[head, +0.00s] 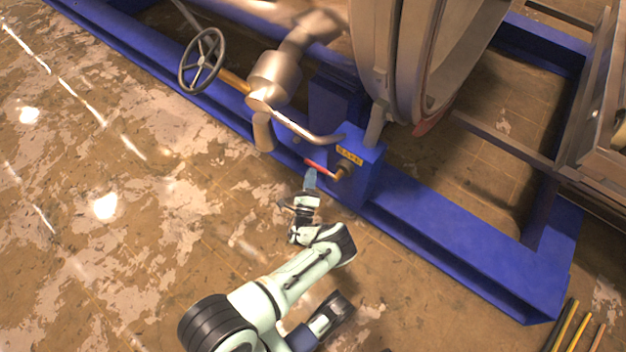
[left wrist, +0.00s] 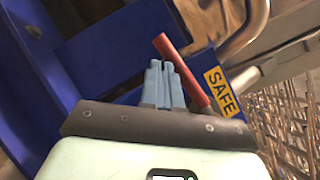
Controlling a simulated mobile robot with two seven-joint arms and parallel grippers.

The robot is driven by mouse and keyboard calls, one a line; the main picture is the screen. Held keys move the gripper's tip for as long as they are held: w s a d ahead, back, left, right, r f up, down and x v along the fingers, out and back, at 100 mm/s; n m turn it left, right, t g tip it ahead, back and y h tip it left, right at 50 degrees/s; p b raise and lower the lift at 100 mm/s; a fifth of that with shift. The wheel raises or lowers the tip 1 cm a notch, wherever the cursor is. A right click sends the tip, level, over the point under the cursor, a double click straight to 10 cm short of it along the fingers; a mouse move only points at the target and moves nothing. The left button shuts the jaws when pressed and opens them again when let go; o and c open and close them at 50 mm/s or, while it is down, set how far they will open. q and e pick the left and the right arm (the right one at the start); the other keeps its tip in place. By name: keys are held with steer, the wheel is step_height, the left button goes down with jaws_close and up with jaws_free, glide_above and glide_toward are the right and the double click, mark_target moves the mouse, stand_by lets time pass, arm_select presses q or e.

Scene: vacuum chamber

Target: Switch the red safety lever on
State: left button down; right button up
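The red safety lever (head: 320,167) is a thin red bar on the front of a blue box post, joined to a brass-coloured pivot at its right end. In the left wrist view the lever (left wrist: 182,72) slants just beyond the fingertips. My left gripper (head: 310,179) is at the lever's free left end. Its blue fingers (left wrist: 163,84) are together, with no lever visible between them. The right finger covers part of the lever's edge, and I cannot tell whether they touch. My right gripper is not in view.
A yellow SAFE label (left wrist: 220,91) is beside the lever on the blue box post (head: 365,180). A bent metal handle (head: 300,128) passes above the lever. A handwheel (head: 202,60) stands at upper left. The blue base frame (head: 460,240) runs right; open floor lies left.

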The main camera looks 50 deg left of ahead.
arm_select(q)
steer(key=shift+a+r, duration=0.25)
steer(key=shift+r, duration=0.25)
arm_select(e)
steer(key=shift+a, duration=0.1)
arm_select(q)
steer(key=shift+r, duration=0.1)
steer(key=s+d+f, duration=0.2)
steer(key=s+f, duration=0.7)
steer(key=shift+f, duration=0.35)
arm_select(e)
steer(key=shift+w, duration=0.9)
arm_select(q)
steer(key=shift+d, duration=0.1)
